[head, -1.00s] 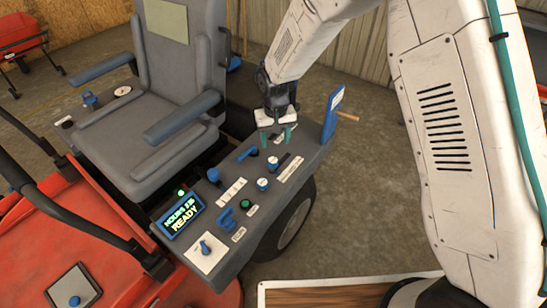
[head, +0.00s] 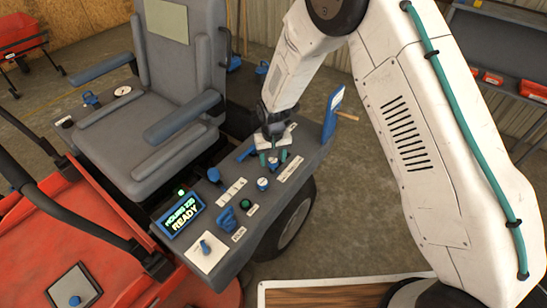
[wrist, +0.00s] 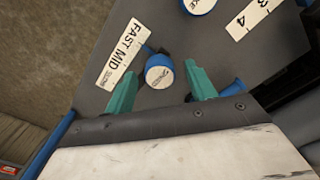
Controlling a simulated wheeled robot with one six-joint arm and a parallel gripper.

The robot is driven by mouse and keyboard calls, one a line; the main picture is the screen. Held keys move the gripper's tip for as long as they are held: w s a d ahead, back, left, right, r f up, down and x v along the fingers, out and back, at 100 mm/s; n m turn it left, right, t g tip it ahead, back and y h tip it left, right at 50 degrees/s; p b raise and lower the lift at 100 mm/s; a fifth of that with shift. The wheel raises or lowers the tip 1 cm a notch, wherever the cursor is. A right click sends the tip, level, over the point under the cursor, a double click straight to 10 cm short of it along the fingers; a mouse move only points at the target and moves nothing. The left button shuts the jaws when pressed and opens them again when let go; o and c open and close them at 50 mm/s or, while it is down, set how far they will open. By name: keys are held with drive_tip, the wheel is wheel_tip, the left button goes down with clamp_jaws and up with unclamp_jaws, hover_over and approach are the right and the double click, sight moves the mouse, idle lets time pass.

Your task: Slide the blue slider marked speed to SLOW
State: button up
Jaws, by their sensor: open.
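The blue speed slider knob (wrist: 160,72) has a white printed cap, its print too small to read fully. It stands beside a white label strip (wrist: 120,52) reading FAST and MID, with smaller print at its lower end. My gripper (wrist: 163,74) is open, one teal fingertip on each side of the knob, with no clear contact visible. In the head view, my gripper (head: 272,158) is low over the console's far right part, and the knob shows between the fingers (head: 273,162). The knob's exact place along its slot is partly hidden.
A second white-capped blue knob (head: 262,184) stands close by on the console. A blue upright panel (head: 332,112) rises at the far right corner.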

clamp_jaws()
hover_over(288, 154)
drive_tip(key=shift+s+a, duration=0.1)
drive_tip(key=shift+s, duration=0.05)
unclamp_jaws()
wheel_tip(288, 154, up, 8)
idle(0.6)
drive_tip(key=shift+f, duration=0.1)
